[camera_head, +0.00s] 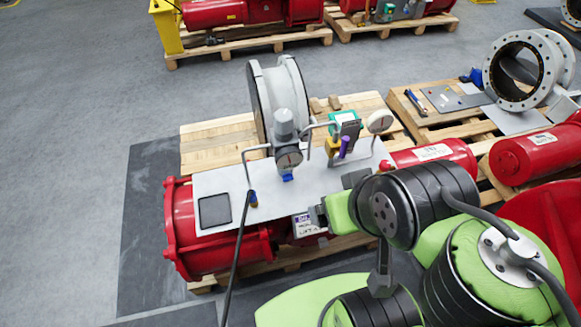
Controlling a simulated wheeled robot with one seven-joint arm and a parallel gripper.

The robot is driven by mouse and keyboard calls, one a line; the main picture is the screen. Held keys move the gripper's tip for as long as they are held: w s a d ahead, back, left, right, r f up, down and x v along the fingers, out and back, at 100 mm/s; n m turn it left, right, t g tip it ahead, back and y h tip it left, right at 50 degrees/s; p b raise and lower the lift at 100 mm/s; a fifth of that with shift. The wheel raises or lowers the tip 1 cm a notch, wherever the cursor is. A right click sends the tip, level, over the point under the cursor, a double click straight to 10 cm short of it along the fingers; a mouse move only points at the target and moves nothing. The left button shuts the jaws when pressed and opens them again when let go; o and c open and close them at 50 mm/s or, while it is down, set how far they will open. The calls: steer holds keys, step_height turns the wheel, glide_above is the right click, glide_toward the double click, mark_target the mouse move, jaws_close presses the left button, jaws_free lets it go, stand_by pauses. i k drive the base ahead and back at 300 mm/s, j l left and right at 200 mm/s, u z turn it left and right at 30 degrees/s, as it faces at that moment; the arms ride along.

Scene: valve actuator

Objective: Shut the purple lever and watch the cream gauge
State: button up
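The purple lever (345,146) hangs below a green-edged box (346,124) on the light grey panel of the valve actuator. It looks roughly upright, but its exact setting is too small to tell. The cream gauge (379,121) stands on a pipe just right of that box; its reading is too small to make out. My green and black arm comes in from the lower right. Its end, with my gripper (322,213), is near the front edge of the panel, in front of the lever and apart from it. The fingers are not clear enough to judge.
A dark-rimmed gauge (289,157) with a blue lever (287,177) stands left of the purple lever, and a yellow lever (331,147) is right beside it. A large grey flanged wheel (280,88) rises behind. Red cylinders (437,153) lie to the right. Open floor (80,120) is at left.

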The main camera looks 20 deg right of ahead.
mark_target(341, 155)
steer(key=i+u, duration=0.1)
steer(key=u, duration=0.3)
steer(key=l+u, duration=0.15)
steer(key=u, duration=0.2)
steer(key=i+l+u, duration=0.1)
steer(key=u, duration=0.3)
steer(key=l+u, duration=0.15)
steer(key=u, duration=0.2)
steer(key=i, duration=0.05)
